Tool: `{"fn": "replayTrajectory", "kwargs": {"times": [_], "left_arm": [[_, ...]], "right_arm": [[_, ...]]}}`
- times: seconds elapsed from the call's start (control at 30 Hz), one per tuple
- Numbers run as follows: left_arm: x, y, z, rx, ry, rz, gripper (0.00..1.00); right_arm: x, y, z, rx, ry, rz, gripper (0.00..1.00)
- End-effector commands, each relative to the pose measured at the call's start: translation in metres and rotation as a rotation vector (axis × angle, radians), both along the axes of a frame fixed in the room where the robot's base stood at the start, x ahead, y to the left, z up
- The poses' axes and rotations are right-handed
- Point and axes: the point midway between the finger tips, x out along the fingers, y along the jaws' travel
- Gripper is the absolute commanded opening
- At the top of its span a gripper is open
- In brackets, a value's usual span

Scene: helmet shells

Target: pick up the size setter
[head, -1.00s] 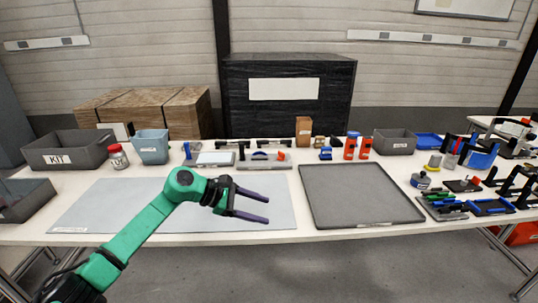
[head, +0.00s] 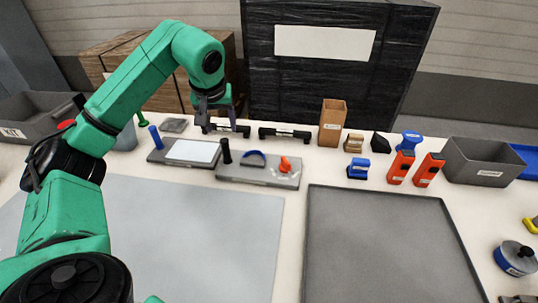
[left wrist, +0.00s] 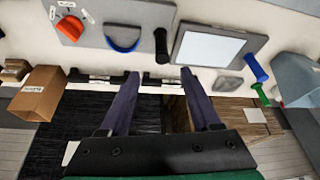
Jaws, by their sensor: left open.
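No label that I can read names the size setter, so I cannot tell for sure which object it is. Two low black bar-shaped parts with small white labels lie near the table's back edge: a left bar (head: 230,130) and a right bar (head: 285,135). My left gripper (head: 221,126) points down at the left bar, with its fingers apart. In the left wrist view the open fingers (left wrist: 160,74) frame part of that bar, and nothing is held. The right bar (left wrist: 90,78) lies outside the fingers there. My right gripper is not in view.
A grey board (head: 230,174) with a blue arc and orange knob lies nearer me, beside a board with a white panel (head: 192,151). A brown box (head: 332,122) stands right of the bars. The grey mat (head: 200,230) and dark tray (head: 385,245) are empty.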

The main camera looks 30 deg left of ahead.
Motion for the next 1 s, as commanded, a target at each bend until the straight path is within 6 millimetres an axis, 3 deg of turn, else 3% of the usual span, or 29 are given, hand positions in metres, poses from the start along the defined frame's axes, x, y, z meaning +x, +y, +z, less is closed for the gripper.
{"fn": "replayTrajectory", "kwargs": {"times": [0.27,0.63,0.9,0.97,1.0], "left_arm": [[0.021,0.014,-0.065,-0.003,0.005,0.002,0.64],[0.041,0.025,-0.119,-0.007,0.004,0.003,0.64],[0.044,0.028,-0.128,-0.005,0.0,0.002,0.64],[0.044,0.028,-0.128,-0.005,0.0,0.002,0.45],[0.044,0.028,-0.128,-0.005,0.0,0.002,0.3]], "right_arm": [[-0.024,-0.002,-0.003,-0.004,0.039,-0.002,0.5],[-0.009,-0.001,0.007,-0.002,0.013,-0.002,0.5],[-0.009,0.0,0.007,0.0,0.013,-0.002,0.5],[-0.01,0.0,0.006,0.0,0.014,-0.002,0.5],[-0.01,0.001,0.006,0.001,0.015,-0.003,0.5]]}}
